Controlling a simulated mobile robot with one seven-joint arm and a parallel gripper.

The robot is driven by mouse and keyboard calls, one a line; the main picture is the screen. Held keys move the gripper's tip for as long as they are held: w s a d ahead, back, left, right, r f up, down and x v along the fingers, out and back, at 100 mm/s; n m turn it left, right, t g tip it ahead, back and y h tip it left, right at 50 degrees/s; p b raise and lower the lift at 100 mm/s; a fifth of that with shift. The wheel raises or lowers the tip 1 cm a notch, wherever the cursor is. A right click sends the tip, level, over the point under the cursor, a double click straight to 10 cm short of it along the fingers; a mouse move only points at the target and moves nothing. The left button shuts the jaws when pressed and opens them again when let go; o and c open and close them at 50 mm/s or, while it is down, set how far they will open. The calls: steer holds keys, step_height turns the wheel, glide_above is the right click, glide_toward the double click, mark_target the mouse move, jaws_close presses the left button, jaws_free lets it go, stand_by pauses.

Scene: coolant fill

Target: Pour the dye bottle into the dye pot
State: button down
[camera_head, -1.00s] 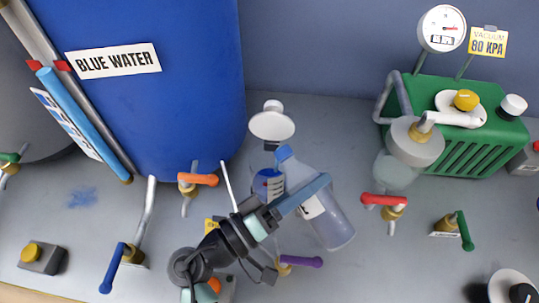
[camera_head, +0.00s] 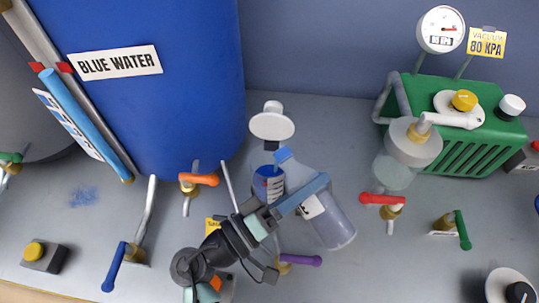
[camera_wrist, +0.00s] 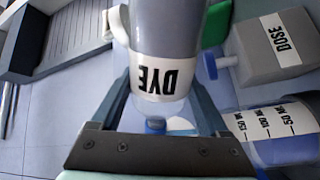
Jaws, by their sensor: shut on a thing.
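My gripper (camera_head: 318,186) is shut around the dye bottle (camera_head: 334,226), a clear bottle with a white label and a blue cap-like end. In the head view the bottle leans, its blue end up and left, its wide end down and right. In the wrist view the bottle (camera_wrist: 170,30) fills the space between the fingers, with "DYE" upside down on its label. A graduated clear vessel with blue contents (camera_head: 267,184) stands just left of the bottle; it also shows at right in the wrist view (camera_wrist: 285,148). I cannot tell whether it is the dye pot.
A white funnel-like disc (camera_head: 272,126) stands behind the graduated vessel. A grey "DOSE" box (camera_wrist: 275,45) is near the bottle. A purple-handled valve (camera_head: 302,260), a red-handled valve (camera_head: 382,199) and an orange-handled valve (camera_head: 198,180) surround the area. The blue water drum (camera_head: 170,110) stands behind left.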

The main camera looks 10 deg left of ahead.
steer(key=shift+s+n+p, duration=0.1)
steer(key=shift+n+p, duration=0.6)
steer(key=shift+p, duration=0.05)
stand_by(2.2)
